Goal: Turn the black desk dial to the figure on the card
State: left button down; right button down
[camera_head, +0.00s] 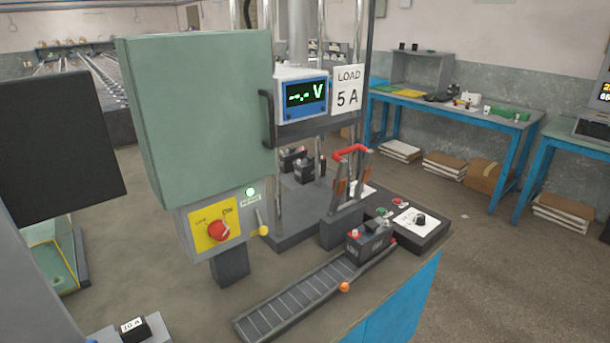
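The black desk dial (419,220) sits on a white plate on a dark box (432,238) at the right end of the desk. The dial's scale and pointer are too small to read. The white card (348,90) reads "LOAD 5 A" and hangs beside a blue-framed display (303,97) that shows "--.- V". Neither of my grippers is in view.
A green cabinet door (200,120) stands left of the display, above a red switch (218,231) on yellow. A battery (370,244) sits at the end of a roller track (290,304), just left of the dial box. A red-handled fixture (350,152) stands behind it.

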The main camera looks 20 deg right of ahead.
aim_at(419, 220)
jog(key=z, duration=1.4)
jog(key=i+u, duration=0.1)
jog(key=i+l, duration=0.05)
